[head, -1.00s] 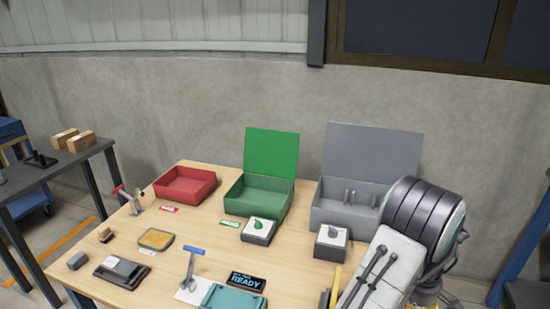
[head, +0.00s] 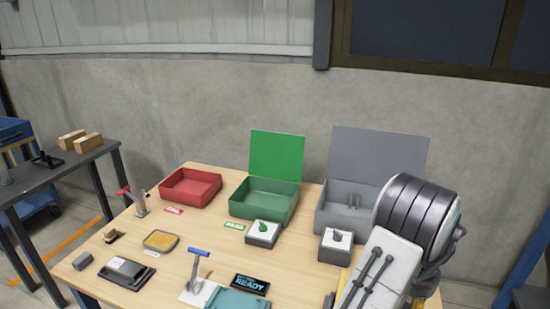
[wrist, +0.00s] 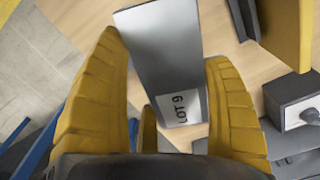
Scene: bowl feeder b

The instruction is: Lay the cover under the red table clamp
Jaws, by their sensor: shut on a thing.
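A flat grey plate marked LOT 9, which looks like the cover (wrist: 165,50), lies between the yellow fingers of my gripper (wrist: 165,55) in the wrist view. The gripper is shut on it. The red table clamp (head: 138,201) stands upright at the left of the wooden table, beside the red bin, far from my arm at the right of the head view. The cover is not clearly seen in the head view, where my arm hides the table's right side.
A red bin (head: 190,197), an open green box (head: 264,212) and an open grey box (head: 350,222) line the back. A blue-handled clamp (head: 196,266) and READY display (head: 250,283) are in front. A tan-filled tray (head: 160,241) and dark device (head: 126,272) lie left.

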